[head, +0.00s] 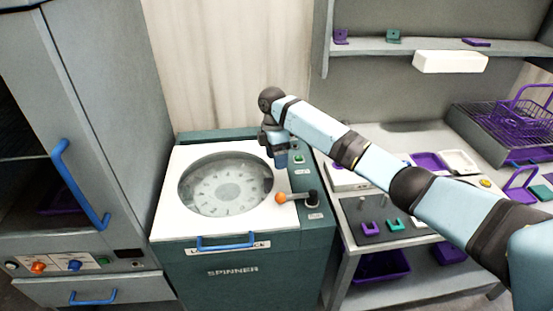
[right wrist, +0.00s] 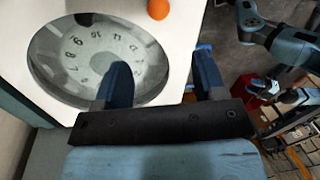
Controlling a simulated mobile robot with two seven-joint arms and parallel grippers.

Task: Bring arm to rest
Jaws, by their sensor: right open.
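My right arm reaches in from the right in the head view, across the bench to the spinner (head: 262,277). My right gripper (head: 281,160) points down at the back right of the spinner's white lid (head: 172,217). In the right wrist view its two dark blue fingers (right wrist: 160,75) are apart with nothing between them. The lid's round window (head: 222,185) shows a numbered dial. Whether the fingers touch the lid is unclear. Blue and dark arm links (right wrist: 290,45) show at the right of the wrist view; my left gripper cannot be made out.
An orange-knobbed lever (head: 282,198) stands just below the right gripper in the head view. A bench (head: 345,240) with purple and teal parts lies under my right arm. A shelf (head: 500,48) is behind it, and a grey cabinet (head: 105,100) stands at left.

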